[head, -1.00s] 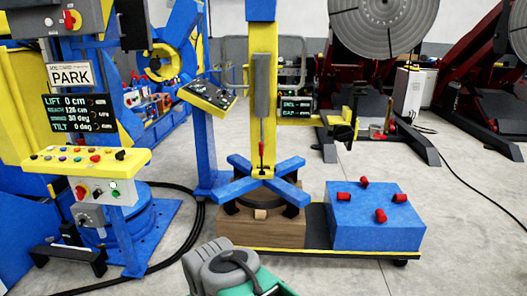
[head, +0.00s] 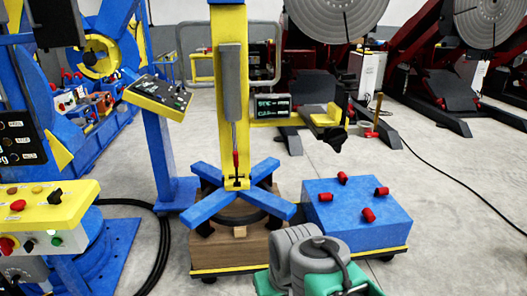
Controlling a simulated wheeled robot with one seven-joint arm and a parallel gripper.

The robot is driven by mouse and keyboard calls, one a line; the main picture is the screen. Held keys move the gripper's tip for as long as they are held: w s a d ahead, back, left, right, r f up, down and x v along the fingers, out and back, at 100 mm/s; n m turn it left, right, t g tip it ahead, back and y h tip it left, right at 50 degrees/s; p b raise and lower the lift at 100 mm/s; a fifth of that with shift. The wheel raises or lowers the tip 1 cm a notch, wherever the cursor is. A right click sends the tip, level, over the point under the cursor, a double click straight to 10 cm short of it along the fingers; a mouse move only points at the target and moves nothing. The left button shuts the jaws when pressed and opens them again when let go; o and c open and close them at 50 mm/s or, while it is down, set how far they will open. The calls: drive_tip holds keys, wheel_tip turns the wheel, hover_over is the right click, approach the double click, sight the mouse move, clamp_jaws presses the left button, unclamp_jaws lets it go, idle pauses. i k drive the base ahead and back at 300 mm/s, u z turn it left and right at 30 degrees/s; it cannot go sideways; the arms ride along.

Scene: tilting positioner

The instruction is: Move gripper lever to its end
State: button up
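A yellow upright column (head: 227,90) stands on a blue cross-shaped foot (head: 213,206). A grey cylinder (head: 231,85) with a thin rod runs down its front to a small red-handled part (head: 236,163) near the foot. A yellow and black clamp-like head (head: 328,116) sticks out to the right of the column beside a small display (head: 270,109). I cannot tell which part is the gripper lever. Grey and green links of my arm show at the bottom. My gripper's fingers are not in view.
The column stands on a wooden block (head: 215,248) beside a blue box (head: 352,207) with red knobs. A tilted control panel (head: 158,94) and a button console (head: 45,207) stand to the left. Black cables cross the floor. Open floor (head: 440,210) lies to the right.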

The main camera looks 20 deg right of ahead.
sight(236, 159)
drive_tip(key=u, duration=0.05)
drive_tip(key=i, duration=0.8)
drive_tip(key=u, duration=0.9)
drive_tip(key=i, duration=0.45)
drive_tip(key=u, duration=0.35)
